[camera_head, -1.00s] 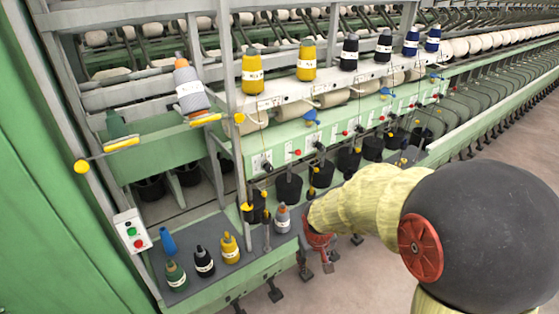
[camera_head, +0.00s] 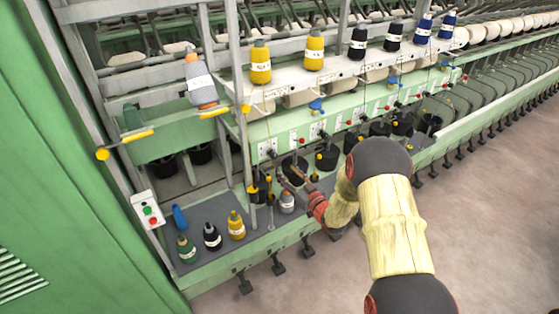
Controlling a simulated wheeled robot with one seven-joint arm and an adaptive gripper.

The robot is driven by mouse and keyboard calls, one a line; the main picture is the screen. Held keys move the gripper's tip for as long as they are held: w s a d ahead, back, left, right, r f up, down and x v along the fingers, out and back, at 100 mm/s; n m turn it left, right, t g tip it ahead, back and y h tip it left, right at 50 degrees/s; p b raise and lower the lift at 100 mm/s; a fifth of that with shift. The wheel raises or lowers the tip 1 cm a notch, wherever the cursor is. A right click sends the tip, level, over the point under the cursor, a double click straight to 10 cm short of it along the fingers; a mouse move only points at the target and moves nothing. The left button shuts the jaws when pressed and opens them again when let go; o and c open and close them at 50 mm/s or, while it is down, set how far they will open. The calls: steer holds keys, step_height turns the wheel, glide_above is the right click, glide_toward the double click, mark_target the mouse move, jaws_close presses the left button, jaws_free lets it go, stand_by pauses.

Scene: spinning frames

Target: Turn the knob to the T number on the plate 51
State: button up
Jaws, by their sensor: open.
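The green front panel (camera_head: 290,138) of the spinning frame carries a row of white plates. The leftmost plate (camera_head: 265,148) has a small dark knob (camera_head: 272,154) at its lower right. Another plate (camera_head: 316,130) with a dark knob (camera_head: 323,134) sits further right. The numbers and dial marks are too small to read, so I cannot tell which plate is 51. My gripper (camera_head: 288,178) is in front of the dark pots, below the panel and apart from the knobs. Its fingers are small and partly lost against the pots, and nothing shows held in it.
Several bobbins, including a yellow one (camera_head: 236,226), stand on the grey shelf (camera_head: 205,256) at lower left. Dark pots (camera_head: 327,158) hang below the panel. A yellow bobbin (camera_head: 260,64) stands on the ledge above. Open floor (camera_head: 480,230) lies at right.

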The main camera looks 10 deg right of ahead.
mark_target(275, 158)
steer(key=x, duration=0.2)
steer(key=p+x, duration=0.1)
steer(key=x, duration=0.2)
steer(key=r+x, duration=0.1)
steer(key=x, duration=0.2)
steer(key=shift+s, duration=0.1)
steer(key=shift+a, duration=0.1)
steer(key=shift+c, duration=1)
jaws_close()
